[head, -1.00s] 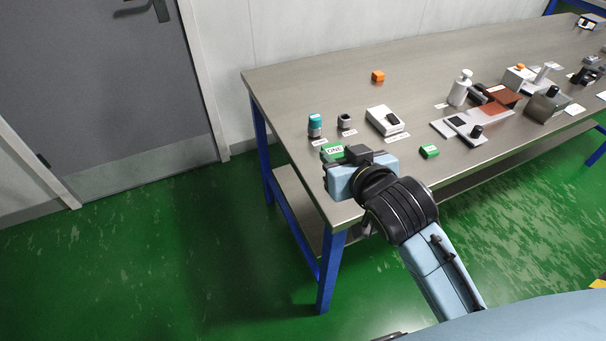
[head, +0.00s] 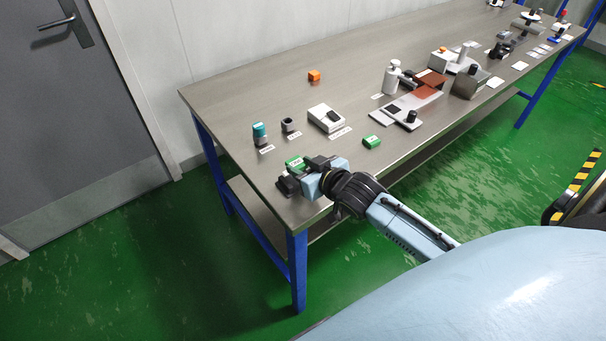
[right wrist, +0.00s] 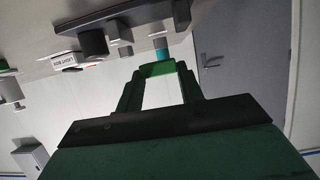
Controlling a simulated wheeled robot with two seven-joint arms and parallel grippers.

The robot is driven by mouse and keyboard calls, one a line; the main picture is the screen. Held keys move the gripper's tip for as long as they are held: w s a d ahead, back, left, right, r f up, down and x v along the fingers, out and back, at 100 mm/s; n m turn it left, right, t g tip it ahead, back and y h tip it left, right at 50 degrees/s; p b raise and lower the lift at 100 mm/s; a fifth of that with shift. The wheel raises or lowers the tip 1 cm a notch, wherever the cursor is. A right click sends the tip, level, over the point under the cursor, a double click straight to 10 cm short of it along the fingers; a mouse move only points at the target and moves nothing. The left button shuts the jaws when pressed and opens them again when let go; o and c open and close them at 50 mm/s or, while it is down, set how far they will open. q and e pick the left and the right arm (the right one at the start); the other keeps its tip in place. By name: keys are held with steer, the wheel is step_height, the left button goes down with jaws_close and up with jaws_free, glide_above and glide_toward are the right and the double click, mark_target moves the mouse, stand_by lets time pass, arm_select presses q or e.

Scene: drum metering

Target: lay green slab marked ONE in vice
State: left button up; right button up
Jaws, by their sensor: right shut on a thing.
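My right gripper (head: 297,170) is shut on the green slab (head: 297,162) with a white label. It holds the slab over the near left corner of the steel table; the height is hard to judge. In the right wrist view the slab (right wrist: 158,69) sits between the fingertips. A second, smaller green block (head: 371,142) lies on the table to the right of the gripper. A dark grey block-like fixture (head: 467,84) stands farther right; I cannot tell whether it is the vice. My left gripper is not in view.
Near the gripper stand a teal-topped cylinder (head: 260,132), a small dark holder (head: 290,125) and a white box with a black knob (head: 325,118). An orange cube (head: 314,76) lies behind. A white bottle (head: 392,78) and a grey plate (head: 400,112) are farther right. The table's left end (head: 215,100) is clear.

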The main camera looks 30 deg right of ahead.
steer(key=shift+f, duration=1.15)
steer(key=shift+f+b, duration=0.35)
steer(key=shift+f, duration=0.25)
steer(key=o, duration=1)
steer(key=shift+o, duration=0.2)
steer(key=shift+r, duration=0.35)
steer(key=shift+s+r, duration=0.15)
steer(key=shift+r, duration=0.15)
steer(key=a+p+v, duration=0.1)
steer(key=p+v, duration=0.1)
steer(key=v, duration=0.9)
steer(key=shift+s+d+r, duration=0.25)
steer(key=shift+d, duration=0.25)
steer(key=shift+f, duration=0.1)
